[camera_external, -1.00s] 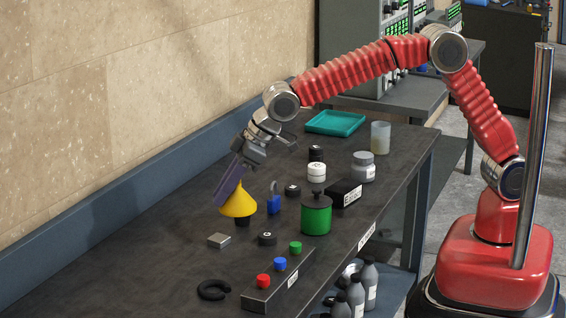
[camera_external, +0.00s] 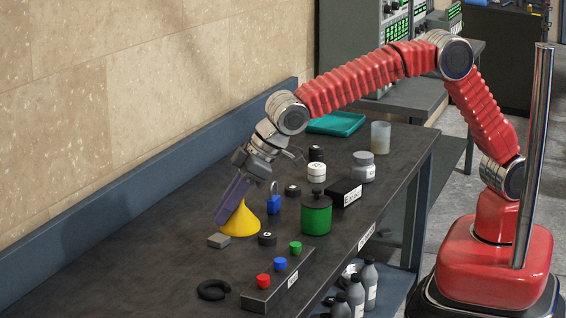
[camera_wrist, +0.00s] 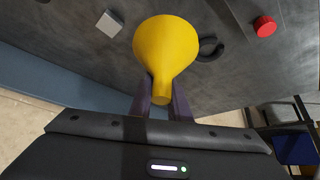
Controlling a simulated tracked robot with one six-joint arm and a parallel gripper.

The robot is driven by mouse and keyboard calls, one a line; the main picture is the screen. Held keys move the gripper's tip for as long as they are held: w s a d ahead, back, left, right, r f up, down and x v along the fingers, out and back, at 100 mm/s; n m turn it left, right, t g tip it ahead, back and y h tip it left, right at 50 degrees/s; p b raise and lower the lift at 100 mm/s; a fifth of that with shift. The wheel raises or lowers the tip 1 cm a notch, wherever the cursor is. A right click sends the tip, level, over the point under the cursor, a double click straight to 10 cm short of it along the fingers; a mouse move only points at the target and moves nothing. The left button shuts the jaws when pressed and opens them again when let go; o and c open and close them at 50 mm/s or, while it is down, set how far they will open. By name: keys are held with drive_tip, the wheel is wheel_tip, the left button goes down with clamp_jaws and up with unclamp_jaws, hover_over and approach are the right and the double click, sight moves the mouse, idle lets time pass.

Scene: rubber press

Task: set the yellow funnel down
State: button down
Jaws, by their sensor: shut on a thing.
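A grey block (camera_external: 219,241) lies just left of the funnel, and a black disc weight (camera_external: 267,239) lies to its right. A blue padlock (camera_external: 274,203) and a green canister (camera_external: 316,215) stand further right. A button box (camera_external: 277,282) and black ring (camera_external: 213,290) lie in front.

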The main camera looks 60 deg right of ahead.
drive_tip(key=shift+f, duration=2.5)
drive_tip(key=shift+f, duration=2.5)
drive_tip(key=shift+f, duration=0.1)
drive_tip(key=c, duration=1.7)
unclamp_jaws()
drive_tip(key=shift+o, duration=0.2)
drive_tip(key=v, duration=1.2)
